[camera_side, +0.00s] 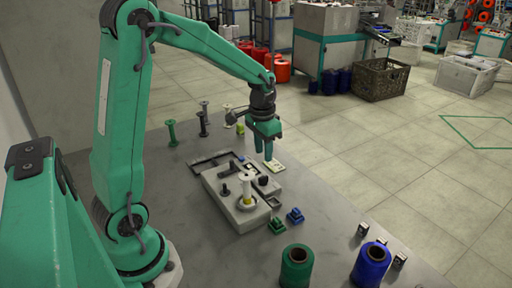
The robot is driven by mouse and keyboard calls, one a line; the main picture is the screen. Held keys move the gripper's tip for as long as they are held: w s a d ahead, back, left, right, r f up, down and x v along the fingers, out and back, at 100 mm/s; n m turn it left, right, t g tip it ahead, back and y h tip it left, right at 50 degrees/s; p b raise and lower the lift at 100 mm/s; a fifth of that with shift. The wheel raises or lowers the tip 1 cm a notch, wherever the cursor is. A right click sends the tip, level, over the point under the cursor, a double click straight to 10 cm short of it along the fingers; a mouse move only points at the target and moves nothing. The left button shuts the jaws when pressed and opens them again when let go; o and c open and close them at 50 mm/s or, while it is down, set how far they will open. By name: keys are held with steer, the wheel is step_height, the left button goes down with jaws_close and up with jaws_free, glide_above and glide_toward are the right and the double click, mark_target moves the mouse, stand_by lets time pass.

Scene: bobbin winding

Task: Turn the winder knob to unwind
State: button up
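The winder (222,206) is a pale box on the grey table. My green gripper (266,157) points down above and behind the winder, apart from the knob and bobbin. Its fingers look close together with nothing visible between them, but the gap is too small to judge.
A green spool (297,270) and a blue spool (370,267) stand at the table's front edge. Small green (277,224) and blue (295,215) blocks lie right of the winder. Several upright bobbins, one green (172,132), stand behind it. The table's left front is bare.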

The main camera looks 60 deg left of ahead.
mark_target(263, 180)
steer(key=shift+w+a+f+g, duration=0.1)
steer(key=shift+w+a+f, duration=0.2)
steer(key=shift+f, duration=0.25)
steer(key=shift+w+a+f+g, duration=0.15)
steer(key=shift+a+f, duration=0.15)
steer(key=shift+f, duration=0.2)
steer(key=shift+w+a+f+g, duration=0.1)
steer(key=shift+w+a+f, duration=0.2)
steer(key=shift+f, duration=0.25)
steer(key=shift+f, duration=0.1)
steer(key=shift+f, duration=3.8)
steer(key=shift+c, duration=0.2)
jaws_close()
